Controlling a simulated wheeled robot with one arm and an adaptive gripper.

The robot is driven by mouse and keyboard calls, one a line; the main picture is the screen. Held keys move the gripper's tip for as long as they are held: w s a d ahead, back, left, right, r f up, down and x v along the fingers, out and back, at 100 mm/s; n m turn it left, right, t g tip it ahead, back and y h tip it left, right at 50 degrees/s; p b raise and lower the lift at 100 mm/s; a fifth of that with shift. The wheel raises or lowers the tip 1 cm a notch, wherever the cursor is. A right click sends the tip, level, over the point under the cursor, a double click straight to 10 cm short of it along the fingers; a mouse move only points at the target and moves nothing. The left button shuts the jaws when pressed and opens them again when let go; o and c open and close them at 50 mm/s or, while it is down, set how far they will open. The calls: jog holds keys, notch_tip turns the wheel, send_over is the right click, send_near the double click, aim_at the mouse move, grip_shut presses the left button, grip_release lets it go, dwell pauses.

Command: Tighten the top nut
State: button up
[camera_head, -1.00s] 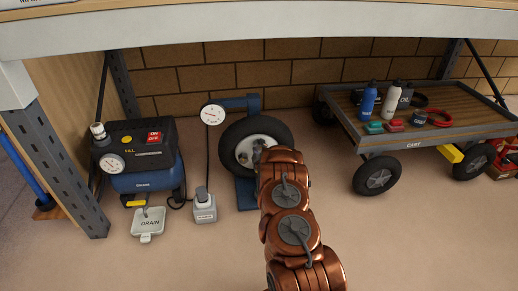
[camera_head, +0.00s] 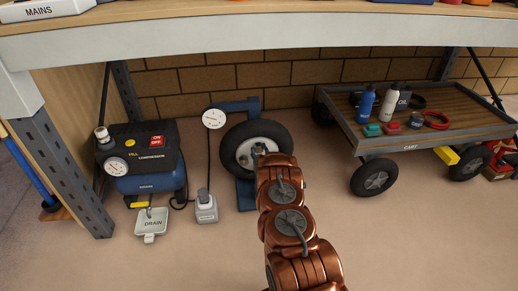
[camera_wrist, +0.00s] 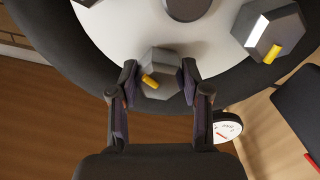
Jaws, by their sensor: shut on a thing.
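The wheel (camera_head: 283,136) with a black tyre and pale disc stands on a blue stand under the bench. My gripper (camera_head: 259,150) reaches its disc, and my arm hides the lower right of the wheel. In the wrist view, my gripper (camera_wrist: 158,78) has a finger on each side of a grey hex nut (camera_wrist: 162,62) with a yellow mark, shut on it. By the gauge's place, this is the top nut. A second nut (camera_wrist: 270,30) with a yellow mark sits at the upper right of that view, apart from the fingers. Part of a dark hub (camera_wrist: 187,8) shows.
A round gauge (camera_head: 214,118) stands left of the wheel; it also shows in the wrist view (camera_wrist: 227,126). A compressor (camera_head: 143,160) and drain tray (camera_head: 151,223) are further left. A loaded cart (camera_head: 440,133) stands right. The bench edge (camera_head: 260,38) runs overhead.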

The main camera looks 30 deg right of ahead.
jog(key=m+p, duration=0.1)
jog(key=m, duration=0.5)
jog(key=shift+a+p, duration=0.1)
jog(key=shift+p, duration=0.2)
jog(key=m+p, duration=0.1)
jog(key=m, duration=0.5)
jog(key=shift+m, duration=0.3)
jog(key=shift+a+f, duration=0.1)
jog(key=o, duration=1.1)
jog(key=shift+o, duration=0.2)
jog(key=v, duration=1.2)
